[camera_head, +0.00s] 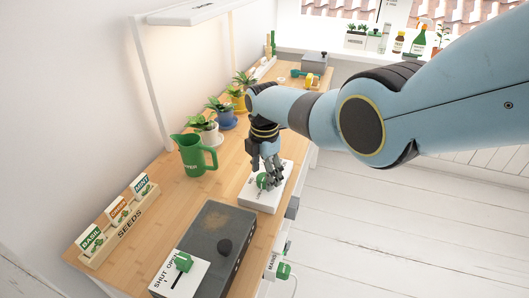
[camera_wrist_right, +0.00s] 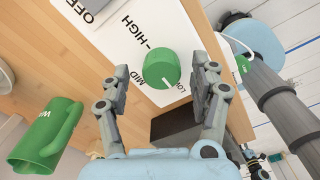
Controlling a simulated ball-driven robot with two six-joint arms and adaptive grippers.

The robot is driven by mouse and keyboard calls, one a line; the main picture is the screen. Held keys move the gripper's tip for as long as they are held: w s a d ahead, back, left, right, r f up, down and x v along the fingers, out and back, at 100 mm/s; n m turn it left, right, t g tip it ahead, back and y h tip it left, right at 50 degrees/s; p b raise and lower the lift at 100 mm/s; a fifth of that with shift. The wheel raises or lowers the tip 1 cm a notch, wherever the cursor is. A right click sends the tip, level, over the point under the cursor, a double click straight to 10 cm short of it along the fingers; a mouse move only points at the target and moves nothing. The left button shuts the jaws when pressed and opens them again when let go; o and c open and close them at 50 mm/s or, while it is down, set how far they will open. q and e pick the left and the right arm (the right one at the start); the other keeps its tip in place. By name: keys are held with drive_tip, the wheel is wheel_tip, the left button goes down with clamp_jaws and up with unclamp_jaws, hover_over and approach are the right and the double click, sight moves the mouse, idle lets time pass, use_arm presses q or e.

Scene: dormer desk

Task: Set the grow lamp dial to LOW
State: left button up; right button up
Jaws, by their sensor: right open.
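The green grow lamp dial (camera_head: 262,181) sits on a white panel (camera_head: 257,202) on the desk, partly hidden by my right gripper (camera_head: 271,177) in the head view. In the right wrist view the dial (camera_wrist_right: 161,69) is a round green knob, with OFF, HIGH, MID and LOW printed on the panel (camera_wrist_right: 118,46). The open fingers of my right gripper stand on either side of the dial, over the panel. The white grow lamp (camera_head: 190,13) arches over the plants. My left gripper is not in view.
A green jug (camera_head: 194,157) and potted plants stand left of and behind the panel. A dark box (camera_head: 216,228) with a black knob and a SHUT/OPEN plate is in front. A seed rack (camera_head: 118,226) lies at left. The floor right of the desk is clear.

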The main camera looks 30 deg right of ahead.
wheel_tip(320, 180, up, 11)
idle(0.4)
drive_tip(key=shift+s, duration=0.1)
